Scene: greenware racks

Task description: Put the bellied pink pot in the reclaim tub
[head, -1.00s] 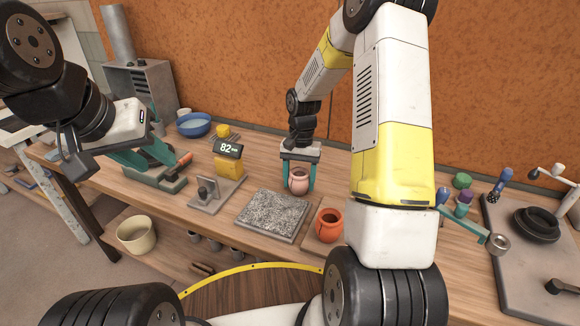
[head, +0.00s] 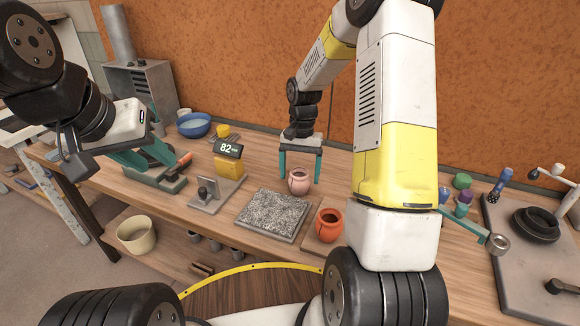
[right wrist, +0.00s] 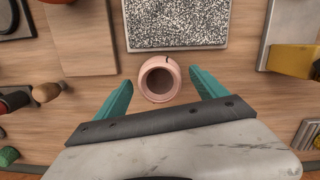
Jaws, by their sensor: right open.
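The bellied pink pot (head: 299,183) stands upright on the wooden bench behind the speckled slab. In the right wrist view the pot (right wrist: 159,79) shows from above, with a dark mark on its rim. My right gripper (head: 300,177) is open and empty, just behind the pot; in the wrist view its fingertips (right wrist: 160,78) lie either side of it with gaps. My left gripper (head: 148,157) is open and empty at the left of the bench. A cream tub (head: 137,236) sits low at the left; I cannot tell surely whether it is the reclaim tub.
An orange pot (head: 329,226) stands right of the speckled slab (head: 272,215). Coloured tools and a grey board (head: 515,265) lie at the right.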

